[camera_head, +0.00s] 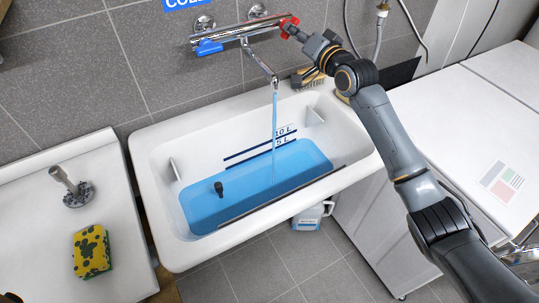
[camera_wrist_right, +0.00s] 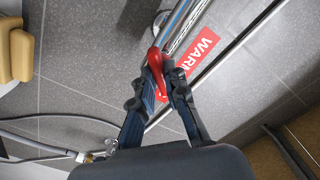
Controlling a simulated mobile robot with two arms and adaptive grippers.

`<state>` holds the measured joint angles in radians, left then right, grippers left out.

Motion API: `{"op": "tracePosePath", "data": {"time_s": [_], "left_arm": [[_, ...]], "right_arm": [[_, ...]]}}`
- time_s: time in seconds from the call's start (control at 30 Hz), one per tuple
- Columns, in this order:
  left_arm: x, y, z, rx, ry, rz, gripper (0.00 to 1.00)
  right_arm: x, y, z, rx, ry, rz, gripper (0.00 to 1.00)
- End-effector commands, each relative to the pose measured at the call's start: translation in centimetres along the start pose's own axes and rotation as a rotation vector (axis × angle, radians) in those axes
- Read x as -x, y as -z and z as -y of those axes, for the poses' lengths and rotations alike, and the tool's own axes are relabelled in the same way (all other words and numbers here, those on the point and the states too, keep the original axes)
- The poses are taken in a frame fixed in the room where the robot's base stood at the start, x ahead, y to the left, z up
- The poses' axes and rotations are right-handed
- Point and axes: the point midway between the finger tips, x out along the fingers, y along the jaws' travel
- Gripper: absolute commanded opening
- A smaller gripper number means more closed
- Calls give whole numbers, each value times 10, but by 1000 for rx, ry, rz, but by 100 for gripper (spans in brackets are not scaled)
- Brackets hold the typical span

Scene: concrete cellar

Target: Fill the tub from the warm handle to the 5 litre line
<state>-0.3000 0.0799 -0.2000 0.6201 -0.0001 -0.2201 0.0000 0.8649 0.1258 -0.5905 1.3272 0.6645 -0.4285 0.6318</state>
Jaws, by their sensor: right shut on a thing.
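The white tub (camera_head: 160,139) holds blue water (camera_head: 245,195), its surface close to the lower "5 L" line (camera_head: 282,142); I cannot tell exactly whether it meets it. A stream (camera_head: 274,120) runs from the spout (camera_head: 262,65) of the chrome mixer tap into the water. My right gripper (camera_head: 297,31) is shut on the red warm handle (camera_head: 289,21) at the tap's right end. The blue handle (camera_head: 208,47) is free. My left gripper is out of view.
A black plug (camera_head: 218,188) stands in the water. A brush (camera_head: 308,78) lies on the tub's back rim. A yellow sponge (camera_head: 91,251) and a metal-stemmed piece (camera_head: 72,188) rest on the left counter. A white jug (camera_head: 311,216) stands below. The right worktop (camera_head: 450,110) is mostly clear.

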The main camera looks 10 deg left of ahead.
Motion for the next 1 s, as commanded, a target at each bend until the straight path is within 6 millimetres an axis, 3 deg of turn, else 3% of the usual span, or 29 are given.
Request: {"op": "tracePosePath", "data": {"time_s": [0.3,0.77,1.0], "left_arm": [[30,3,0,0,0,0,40],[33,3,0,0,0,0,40],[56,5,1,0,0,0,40]], "right_arm": [[0,1,2,-275,-3,4,0],[0,-1,0,-357,-2,2,0],[0,1,2,-583,-4,2,0]]}}
